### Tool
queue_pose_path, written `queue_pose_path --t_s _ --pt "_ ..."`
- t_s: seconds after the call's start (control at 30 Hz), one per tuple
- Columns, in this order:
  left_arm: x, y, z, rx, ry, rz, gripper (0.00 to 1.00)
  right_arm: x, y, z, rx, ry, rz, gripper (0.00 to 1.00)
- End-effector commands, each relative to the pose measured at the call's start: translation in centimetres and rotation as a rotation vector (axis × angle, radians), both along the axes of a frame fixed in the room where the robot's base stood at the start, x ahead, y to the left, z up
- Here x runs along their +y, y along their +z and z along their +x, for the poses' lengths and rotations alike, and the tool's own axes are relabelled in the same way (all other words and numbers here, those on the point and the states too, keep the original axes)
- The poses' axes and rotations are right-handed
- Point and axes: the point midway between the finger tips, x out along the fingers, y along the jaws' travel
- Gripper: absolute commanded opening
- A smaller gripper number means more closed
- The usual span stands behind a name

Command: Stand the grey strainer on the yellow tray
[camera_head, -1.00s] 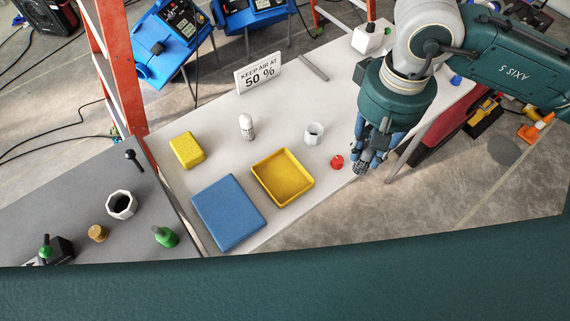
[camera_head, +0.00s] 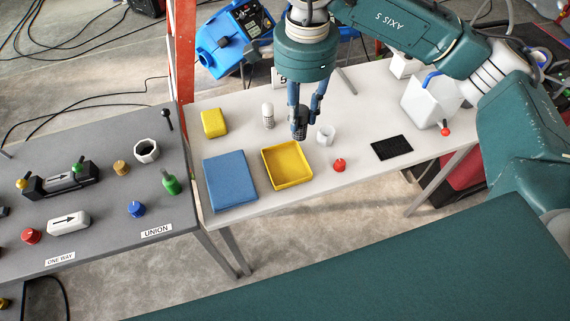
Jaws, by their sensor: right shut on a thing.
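My right gripper (camera_head: 301,114) points down from the arm at the top right and is shut on the grey strainer (camera_head: 299,130), a small dark grey, upright cylinder. The strainer shows just above the back right edge of the yellow tray (camera_head: 288,170) in the picture; it looks held in the air, though its exact height is hard to tell. The tray is a shallow square with raised walls and is empty. My left gripper is not in view.
A blue pad (camera_head: 230,182) lies left of the tray. A white cup (camera_head: 326,135) and a red knob (camera_head: 339,165) stand close on its right. A white bottle (camera_head: 268,116) and a yellow sponge (camera_head: 214,123) are behind. A black mat (camera_head: 392,147) lies further right.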

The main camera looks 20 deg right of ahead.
Motion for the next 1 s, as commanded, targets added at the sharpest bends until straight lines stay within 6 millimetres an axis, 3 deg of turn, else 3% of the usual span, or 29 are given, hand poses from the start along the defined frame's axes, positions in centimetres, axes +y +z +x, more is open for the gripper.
queue_pose_path --t_s 0.1,0.2,0.33,0.5,0.73,1.0 --pt "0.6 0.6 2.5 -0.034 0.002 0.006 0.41 0.8 1.3 1.8 0.007 -0.332 0.013 0.0" --pt "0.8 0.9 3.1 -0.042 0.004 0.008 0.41 1.2 2.0 2.8 0.015 -0.568 0.018 0.0" --pt "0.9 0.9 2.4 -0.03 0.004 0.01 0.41 1.5 2.6 3.6 0.024 -0.782 0.019 0.0" --pt "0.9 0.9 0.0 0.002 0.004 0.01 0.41 1.8 2.3 4.0 0.031 -0.902 0.019 0.0" --pt "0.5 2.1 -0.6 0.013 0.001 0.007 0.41 1.7 -2.4 3.8 0.036 -0.912 0.014 0.0" --pt "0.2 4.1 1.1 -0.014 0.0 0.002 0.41 1.7 -9.5 3.9 0.035 -0.911 0.016 0.0"
